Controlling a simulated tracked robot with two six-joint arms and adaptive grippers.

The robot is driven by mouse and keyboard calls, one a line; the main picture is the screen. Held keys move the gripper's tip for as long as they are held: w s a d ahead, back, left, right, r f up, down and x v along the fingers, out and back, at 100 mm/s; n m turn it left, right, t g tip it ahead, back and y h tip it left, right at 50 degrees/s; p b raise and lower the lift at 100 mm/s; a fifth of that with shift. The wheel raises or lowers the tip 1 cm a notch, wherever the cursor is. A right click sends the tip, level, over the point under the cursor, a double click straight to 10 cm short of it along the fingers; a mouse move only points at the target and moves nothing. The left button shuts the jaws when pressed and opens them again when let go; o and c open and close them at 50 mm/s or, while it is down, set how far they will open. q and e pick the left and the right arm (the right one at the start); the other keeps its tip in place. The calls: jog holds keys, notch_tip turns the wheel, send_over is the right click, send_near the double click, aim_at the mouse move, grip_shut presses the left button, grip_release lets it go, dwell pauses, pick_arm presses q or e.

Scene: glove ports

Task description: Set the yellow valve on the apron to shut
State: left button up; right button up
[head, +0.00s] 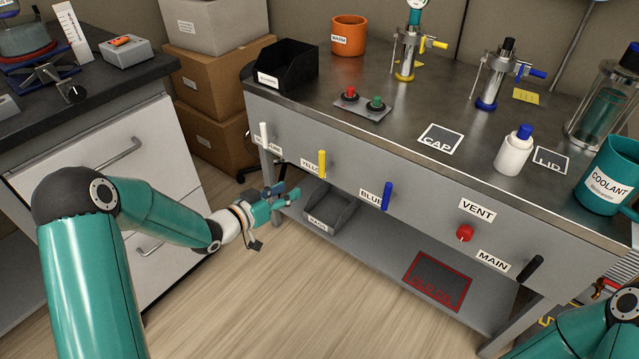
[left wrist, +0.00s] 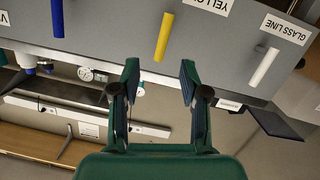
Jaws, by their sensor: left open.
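The yellow valve (head: 322,164) is a yellow bar handle on the grey front apron (head: 423,196) of the bench, standing about upright beside its partly covered or cropped label. In the left wrist view, which is upside down, the yellow handle (left wrist: 164,37) shows just beyond the gap between my fingers, slightly tilted. My left gripper (head: 287,198) is open and empty, below and left of the handle in the head view, apart from it. Its two spread fingers also show in the left wrist view (left wrist: 159,80). My right gripper is out of view; only part of that arm shows.
A white handle (head: 264,135) and a blue handle (head: 387,196) flank the yellow one. A red vent knob (head: 464,233) and a black main handle (head: 530,268) are farther right. A grey bin (head: 330,210) stands on the lower shelf, close to my left gripper.

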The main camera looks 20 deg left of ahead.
aim_at(322, 155)
pick_arm(q)
jog(key=shift+w+d+r+m+t+h+b, duration=0.2)
jog(key=shift+w+d+m+h+b, duration=0.25)
jog(key=shift+w+d+m+b, duration=1.35)
jog(key=shift+w+r+n+t+h+b, duration=0.15)
jog(key=shift+w+r+n+h+b, duration=0.4)
jog(key=shift+w, duration=2.5)
jog(key=shift+w+d+r+m+t+h+b, duration=0.15)
jog(key=shift+w+d+m+h+b, duration=0.45)
jog(key=shift+w+b, duration=1.45)
jog(key=shift+w+d+f+p, duration=0.1)
jog(key=shift+w+d+p, duration=0.2)
jog(key=shift+w+p, duration=0.15)
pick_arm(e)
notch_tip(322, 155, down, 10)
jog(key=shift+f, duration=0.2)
